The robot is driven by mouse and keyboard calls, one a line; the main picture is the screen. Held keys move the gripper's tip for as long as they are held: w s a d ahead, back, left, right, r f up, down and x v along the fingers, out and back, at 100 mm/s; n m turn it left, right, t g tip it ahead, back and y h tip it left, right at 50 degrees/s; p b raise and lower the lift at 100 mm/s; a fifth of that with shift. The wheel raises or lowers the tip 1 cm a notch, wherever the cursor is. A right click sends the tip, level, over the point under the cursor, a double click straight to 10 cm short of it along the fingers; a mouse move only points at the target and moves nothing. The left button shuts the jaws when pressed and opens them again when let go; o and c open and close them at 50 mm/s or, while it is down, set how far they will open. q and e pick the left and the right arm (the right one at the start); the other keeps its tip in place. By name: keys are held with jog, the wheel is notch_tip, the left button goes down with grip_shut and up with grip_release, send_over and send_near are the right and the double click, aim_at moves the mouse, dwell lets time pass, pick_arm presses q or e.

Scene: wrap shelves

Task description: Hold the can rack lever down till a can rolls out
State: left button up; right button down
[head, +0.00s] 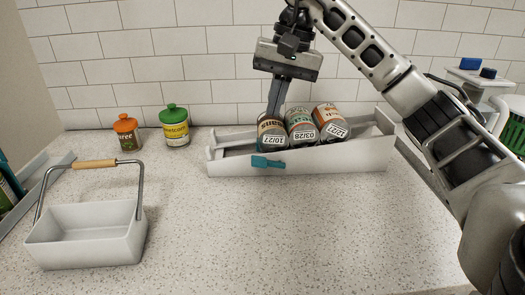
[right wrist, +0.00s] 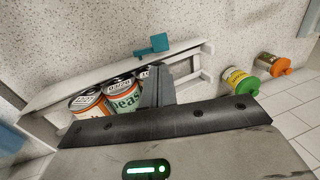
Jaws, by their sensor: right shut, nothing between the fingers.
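The white can rack (head: 300,163) stands on the counter by the tiled wall, with three labelled cans lying in it: a left can (head: 268,136), a middle can (head: 301,128) and a right can (head: 331,122). The teal lever (head: 268,162) sticks out at the rack's front left; it also shows in the right wrist view (right wrist: 153,45). My right gripper (head: 273,112) is shut and empty, pointing down at the left can, behind and above the lever. Its tips overlap the can; I cannot tell whether they touch it. My left gripper is out of view.
A white basket (head: 85,232) with a wooden-topped handle stands at the front left. An orange jar (head: 127,133) and a green-lidded jar (head: 174,127) stand near the wall. The counter in front of the rack is clear.

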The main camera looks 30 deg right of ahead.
aim_at(258, 159)
jog(key=x, duration=0.9)
jog(key=shift+w+f, duration=0.1)
jog(key=shift+f, duration=0.15)
jog(key=shift+a+f, duration=0.15)
jog(key=shift+f, duration=0.35)
jog(key=shift+w, duration=0.15)
